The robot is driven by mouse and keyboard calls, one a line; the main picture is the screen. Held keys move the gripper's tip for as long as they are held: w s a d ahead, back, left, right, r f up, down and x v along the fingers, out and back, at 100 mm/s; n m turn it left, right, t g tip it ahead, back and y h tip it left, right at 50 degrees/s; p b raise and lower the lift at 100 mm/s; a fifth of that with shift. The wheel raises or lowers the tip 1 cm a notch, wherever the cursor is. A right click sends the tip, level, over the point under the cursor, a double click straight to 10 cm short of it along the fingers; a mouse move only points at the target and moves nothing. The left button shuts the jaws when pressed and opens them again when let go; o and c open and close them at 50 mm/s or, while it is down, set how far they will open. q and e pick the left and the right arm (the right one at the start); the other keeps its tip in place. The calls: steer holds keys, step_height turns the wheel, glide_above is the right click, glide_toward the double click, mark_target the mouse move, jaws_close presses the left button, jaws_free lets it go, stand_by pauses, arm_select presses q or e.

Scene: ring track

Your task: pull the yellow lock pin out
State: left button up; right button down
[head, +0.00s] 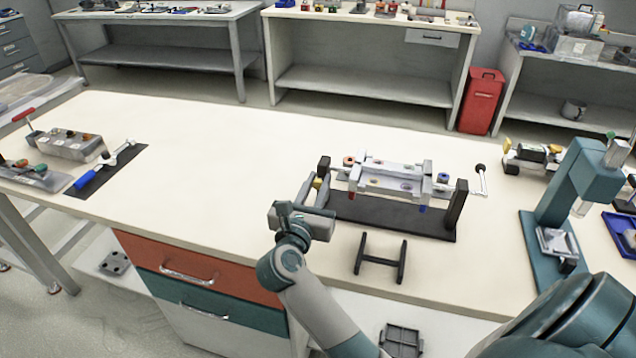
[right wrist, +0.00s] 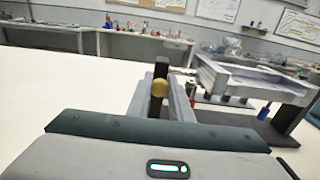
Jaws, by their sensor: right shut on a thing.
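The yellow lock pin (head: 318,184) is at the left end of the ring track fixture (head: 392,178), beside a black upright post. Its round yellow head (right wrist: 161,67) shows in the right wrist view between my fingers. My right gripper (head: 314,190) reaches the fixture from the front left and is shut on the pin; its fingers (right wrist: 162,92) lie on either side of it. The fingers hide most of the pin's shaft, so I cannot tell how deep it sits. My left gripper is not in view.
The fixture stands on a black base plate (head: 385,214). A black H-shaped stand (head: 380,262) is in front of it. A teal press (head: 562,205) stands to the right, a grey block with tools (head: 70,146) far left. The table's middle left is clear.

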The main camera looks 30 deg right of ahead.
steer(key=shift+v, duration=0.9)
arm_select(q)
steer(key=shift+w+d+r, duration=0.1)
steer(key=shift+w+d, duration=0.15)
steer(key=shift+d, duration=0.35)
arm_select(e)
steer(key=shift+f, duration=0.1)
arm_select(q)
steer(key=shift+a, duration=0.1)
